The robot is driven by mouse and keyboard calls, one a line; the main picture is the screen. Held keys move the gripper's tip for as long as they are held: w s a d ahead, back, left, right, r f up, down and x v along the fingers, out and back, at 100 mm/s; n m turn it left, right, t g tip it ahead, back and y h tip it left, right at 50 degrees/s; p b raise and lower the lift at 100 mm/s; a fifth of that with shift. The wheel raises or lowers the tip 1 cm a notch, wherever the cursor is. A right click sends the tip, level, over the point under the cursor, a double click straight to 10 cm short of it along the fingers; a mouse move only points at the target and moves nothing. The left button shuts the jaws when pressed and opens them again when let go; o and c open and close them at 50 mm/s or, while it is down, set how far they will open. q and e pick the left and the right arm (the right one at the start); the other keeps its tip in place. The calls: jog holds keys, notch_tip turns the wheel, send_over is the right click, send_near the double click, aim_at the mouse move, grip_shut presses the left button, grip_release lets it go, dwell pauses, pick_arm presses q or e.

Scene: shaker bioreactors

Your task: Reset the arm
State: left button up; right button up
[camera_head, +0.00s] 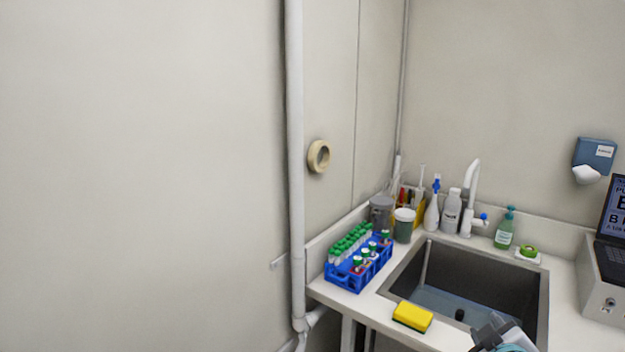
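My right gripper (497,329) shows at the bottom edge of the head view, over the front part of the sink. My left gripper is not in view.
A grey sink (539,300) is set in the white counter (375,308). A yellow sponge (412,316) lies at its front edge. A blue tube rack (346,279) stands left of it. Bottles, a faucet (467,205) and green soap (504,231) line the back.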

jog(key=s+a+f+g+y, duration=0.2)
jog(key=s+a+f, duration=0.15)
jog(key=f, duration=0.55)
jog(key=s+a+f+n+g+y, duration=0.15)
jog(key=a+f, duration=0.25)
jog(key=f, duration=0.4)
jog(key=s+a+f+g+y, duration=0.1)
jog(key=s+a+f+g, duration=0.25)
jog(key=f, duration=0.55)
jog(key=s+a+f+m+g+y, duration=0.1)
jog(key=s+a+f+m+g, duration=0.2)
jog(key=s, duration=0.6)
jog(key=s+a+f+m+g+y, duration=0.2)
jog(key=s+a+f+m+g, duration=0.1)
jog(key=s+a+f+m, duration=0.4)
jog(key=shift+s, duration=1.05)
jog(key=shift+y, duration=0.25)
